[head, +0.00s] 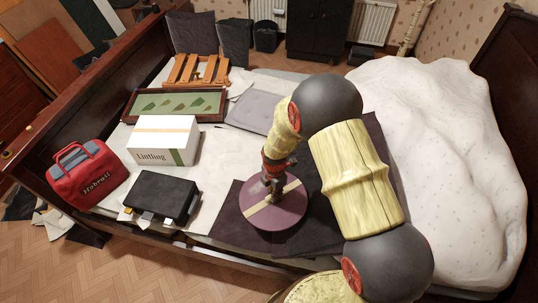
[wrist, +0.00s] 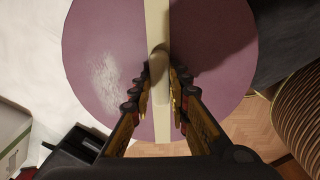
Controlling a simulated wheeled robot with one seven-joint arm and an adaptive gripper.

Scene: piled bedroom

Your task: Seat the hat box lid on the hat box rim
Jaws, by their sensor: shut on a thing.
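The hat box lid is a round purple disc with a cream band across it (head: 290,211). It also shows in the wrist view, with a pale scuffed patch on its left half (wrist: 88,45). My gripper (head: 270,188) is above the lid's middle, and in the wrist view its fingers (wrist: 161,85) are closed on the raised cream part along the band. The lid looks roughly level, over dark cloth near the bed's front edge. I cannot make out the hat box or its rim; the lid may hide it. Whether the lid touches anything below cannot be told.
A black case (head: 163,196), a white carton (head: 163,139) and a framed panel (head: 175,104) lie left on the bed. A red bag (head: 87,175) stands at far left. A bulky white duvet (head: 430,150) fills the right. Parquet floor (head: 140,275) lies in front.

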